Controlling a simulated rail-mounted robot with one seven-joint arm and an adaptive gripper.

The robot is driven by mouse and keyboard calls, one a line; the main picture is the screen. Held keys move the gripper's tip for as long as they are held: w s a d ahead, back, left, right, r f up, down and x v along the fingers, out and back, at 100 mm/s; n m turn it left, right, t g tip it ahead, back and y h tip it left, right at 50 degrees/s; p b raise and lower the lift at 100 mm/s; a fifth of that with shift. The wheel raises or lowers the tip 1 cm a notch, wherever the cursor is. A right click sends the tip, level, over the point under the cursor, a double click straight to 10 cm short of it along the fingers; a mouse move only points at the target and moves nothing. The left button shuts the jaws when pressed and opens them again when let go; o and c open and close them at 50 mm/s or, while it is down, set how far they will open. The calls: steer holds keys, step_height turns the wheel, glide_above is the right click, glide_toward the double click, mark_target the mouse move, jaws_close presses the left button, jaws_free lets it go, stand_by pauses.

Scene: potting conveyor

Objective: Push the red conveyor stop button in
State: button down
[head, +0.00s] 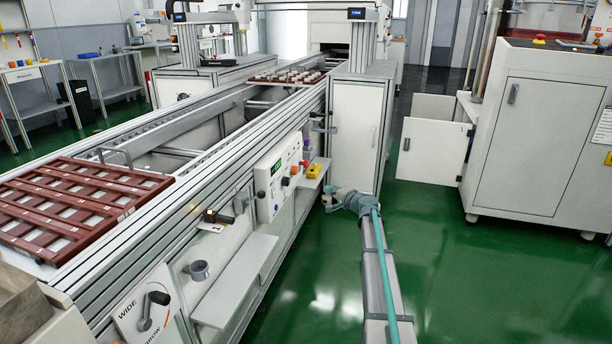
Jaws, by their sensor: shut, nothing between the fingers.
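A white control panel (277,176) is mounted on the near side of the conveyor. A small red button (294,170) sits at its right part, beside dark knobs. At this size I cannot tell how far the button stands out. My gripper (327,200) is at the end of my arm, right of the panel and a little lower in the picture. It is shut and empty, apart from the button, with floor and a white cabinet behind it.
A narrow shelf (314,181) by the panel holds a yellow item (319,167) and an orange item (313,171). A white cabinet (357,132) stands behind my gripper. A grey shelf (236,280) juts out below the panel. Green floor (475,270) at right is clear.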

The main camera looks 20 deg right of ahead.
steer(key=w+d+r+m+t+h, duration=0.2)
steer(key=w+d+r+m, duration=0.1)
steer(key=shift+w+r, duration=0.15)
steer(key=shift+r, duration=0.15)
steer(key=shift+w, duration=0.1)
steer(key=b, duration=0.3)
glide_toward(305, 164)
steer(key=w+d+f, duration=0.1)
steer(key=w+d, duration=0.4)
steer(key=w, duration=0.1)
steer(key=shift+w+a+r+b, duration=0.1)
steer(key=shift+w+a+b, duration=0.1)
steer(key=shift+w+a, duration=0.25)
steer(key=shift+w+a+f+b, duration=0.15)
steer(key=shift+w+a, duration=0.1)
steer(key=shift+a, duration=0.45)
steer(key=shift+w+a+r+b, duration=0.2)
steer(key=shift+w+a, duration=0.15)
steer(key=shift+a, duration=0.2)
